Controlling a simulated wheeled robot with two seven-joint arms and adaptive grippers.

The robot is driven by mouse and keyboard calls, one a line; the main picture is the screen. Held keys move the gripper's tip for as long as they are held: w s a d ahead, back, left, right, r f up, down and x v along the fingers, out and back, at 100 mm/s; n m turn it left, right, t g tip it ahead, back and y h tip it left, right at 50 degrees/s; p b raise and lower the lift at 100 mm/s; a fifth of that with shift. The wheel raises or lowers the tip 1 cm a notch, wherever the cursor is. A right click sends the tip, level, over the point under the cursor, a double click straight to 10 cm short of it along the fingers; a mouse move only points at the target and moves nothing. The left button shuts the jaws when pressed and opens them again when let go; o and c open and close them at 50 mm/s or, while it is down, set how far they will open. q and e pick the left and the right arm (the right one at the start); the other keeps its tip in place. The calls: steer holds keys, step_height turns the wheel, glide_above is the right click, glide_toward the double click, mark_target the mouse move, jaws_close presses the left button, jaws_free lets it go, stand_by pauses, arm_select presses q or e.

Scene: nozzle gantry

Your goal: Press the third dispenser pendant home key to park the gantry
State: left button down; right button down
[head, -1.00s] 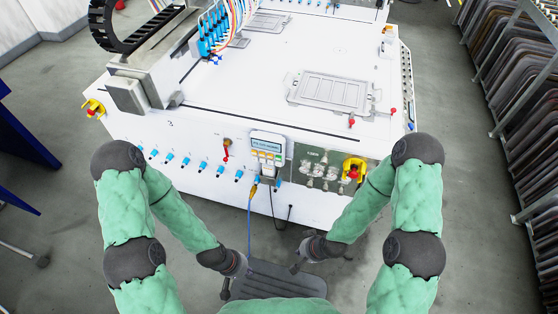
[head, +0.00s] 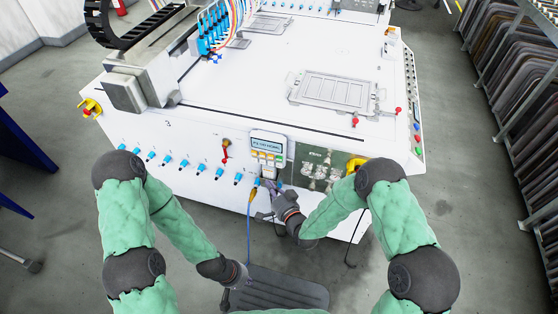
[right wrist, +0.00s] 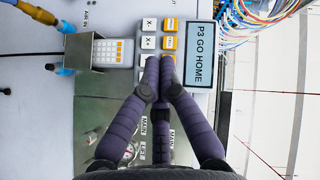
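The pendant (head: 268,147) is mounted on the white machine's front panel in the head view. In the right wrist view its screen (right wrist: 201,55) reads "P3 GO HOME" and appears turned sideways. White keys (right wrist: 149,25) and orange keys (right wrist: 170,25) stand in rows beside the screen. My right gripper (right wrist: 159,62) is shut and empty, its fingertips together over the lower keys, partly hiding them; I cannot tell whether they touch. In the head view my right gripper (head: 268,188) is just below the pendant. My left gripper (head: 229,298) hangs low, away from the panel; its fingers are unclear.
A small keypad (right wrist: 112,51) in a metal bracket is beside the pendant. Blue connectors (head: 202,168) line the front panel. A valve panel (head: 311,165) and yellow-red stop button (head: 355,164) are on the right. A blue cable (head: 249,225) hangs below the pendant.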

mark_target(279, 159)
steer(key=shift+w+d+b, duration=0.4)
steer(key=shift+w+d, duration=0.05)
steer(key=shift+w, duration=0.95)
steer(key=shift+w+d+b, duration=0.4)
steer(key=shift+w+d, duration=0.1)
steer(key=shift+w, duration=0.9)
steer(key=shift+w+d+b, duration=0.4)
steer(key=shift+w+d, duration=0.05)
steer(key=shift+w, duration=0.95)
steer(key=shift+w, duration=0.15)
steer(key=shift+w+d+b, duration=0.1)
steer(key=shift+b, duration=0.2)
steer(key=shift+w, duration=0.1)
